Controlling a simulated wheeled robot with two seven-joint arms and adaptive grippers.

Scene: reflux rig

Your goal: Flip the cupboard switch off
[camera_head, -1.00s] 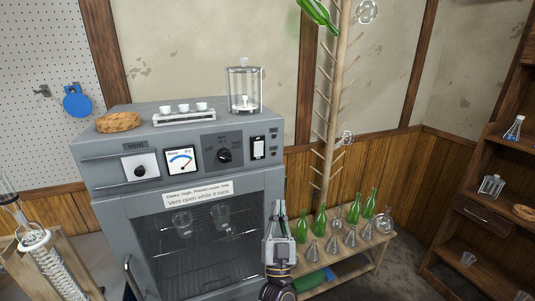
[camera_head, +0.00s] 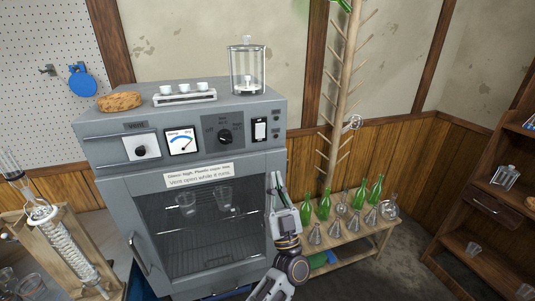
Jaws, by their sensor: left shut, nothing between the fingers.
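The grey drying cupboard (camera_head: 215,140) stands in the middle of the view. Its rocker switch (camera_head: 260,129), white with a black surround, is at the right end of the front control panel. Which way the rocker is tipped is too small to tell. My left gripper (camera_head: 277,181) is shut and empty, pointing up in front of the cupboard's right edge. Its tips appear below and slightly right of the switch, apart from it in the picture. My right gripper is out of view.
A round knob (camera_head: 225,137) and a dial gauge (camera_head: 181,142) sit left of the switch. A glass jar (camera_head: 247,68) stands on top. To the right, a wooden bench (camera_head: 350,245) holds green bottles (camera_head: 324,205) and flasks beside a pegged rack (camera_head: 340,100).

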